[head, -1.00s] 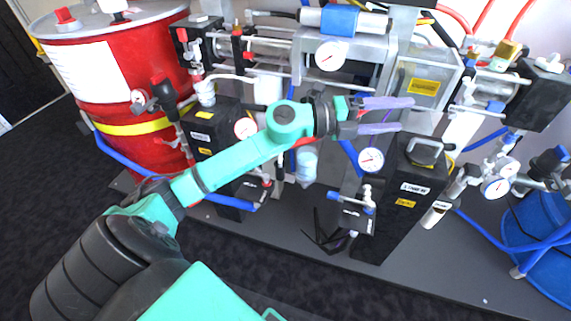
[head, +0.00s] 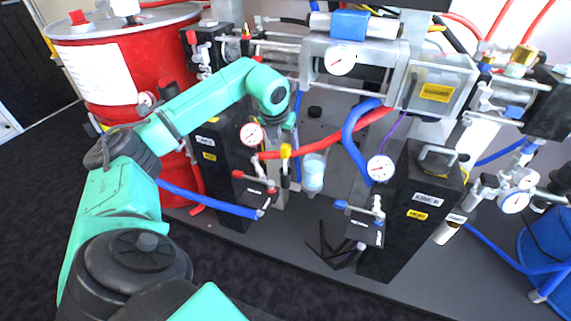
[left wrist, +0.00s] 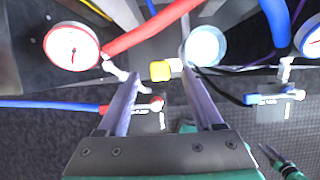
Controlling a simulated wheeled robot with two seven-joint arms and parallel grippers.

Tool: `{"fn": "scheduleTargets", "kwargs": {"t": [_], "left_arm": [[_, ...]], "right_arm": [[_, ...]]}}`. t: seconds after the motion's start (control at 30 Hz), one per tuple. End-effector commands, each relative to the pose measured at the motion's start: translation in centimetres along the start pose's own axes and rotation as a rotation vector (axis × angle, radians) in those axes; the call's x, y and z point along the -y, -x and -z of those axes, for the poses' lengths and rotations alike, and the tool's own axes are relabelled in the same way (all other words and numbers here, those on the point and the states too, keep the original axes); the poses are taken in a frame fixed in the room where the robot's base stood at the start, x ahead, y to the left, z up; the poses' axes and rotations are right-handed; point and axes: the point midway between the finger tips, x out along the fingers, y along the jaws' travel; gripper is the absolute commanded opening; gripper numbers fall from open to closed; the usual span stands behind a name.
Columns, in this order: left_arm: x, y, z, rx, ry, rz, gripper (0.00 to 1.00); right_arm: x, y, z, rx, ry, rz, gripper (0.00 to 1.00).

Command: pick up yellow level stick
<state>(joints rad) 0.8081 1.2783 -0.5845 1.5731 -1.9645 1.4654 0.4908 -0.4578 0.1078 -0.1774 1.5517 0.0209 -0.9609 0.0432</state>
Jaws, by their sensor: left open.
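A small yellow piece (head: 285,151), which looks like the level stick's top, stands out in front of the machine, left of a clear cup. In the left wrist view the yellow piece (left wrist: 160,70) lies ahead of and between the finger lines. My left gripper (left wrist: 163,100) is open with nothing between its fingers. The fingers are apart from the yellow piece. A teal part with dark prongs at the left wrist view's lower right may be my right gripper (left wrist: 268,153).
A red hose (head: 335,135) and a pale cup (left wrist: 205,45) are close to the yellow piece. Gauges (head: 251,134) (head: 380,168) flank it. A lever valve block (head: 255,190) stands below left. Black tanks and a red drum (head: 130,80) stand around. Dark floor is open in front.

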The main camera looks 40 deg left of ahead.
Motion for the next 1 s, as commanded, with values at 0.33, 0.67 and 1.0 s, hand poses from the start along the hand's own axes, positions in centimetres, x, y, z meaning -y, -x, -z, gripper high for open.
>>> {"fn": "scheduleTargets", "kwargs": {"t": [0.33, 0.67, 1.0], "left_arm": [[0.0, -3.9, 0.1, 0.0, -0.001, 0.0, 0.68], [0.0, -3.8, 0.1, 0.0, -0.001, 0.001, 0.0], [0.0, -3.8, 0.1, 0.0, -0.001, 0.001, 0.0]], "right_arm": [[0.3, 1.0, 0.9, -0.005, 0.002, 0.006, 0.5], [0.3, 1.0, 0.9, -0.005, 0.002, 0.006, 0.5], [0.3, 1.0, 0.9, -0.006, 0.002, 0.007, 0.5]]}}
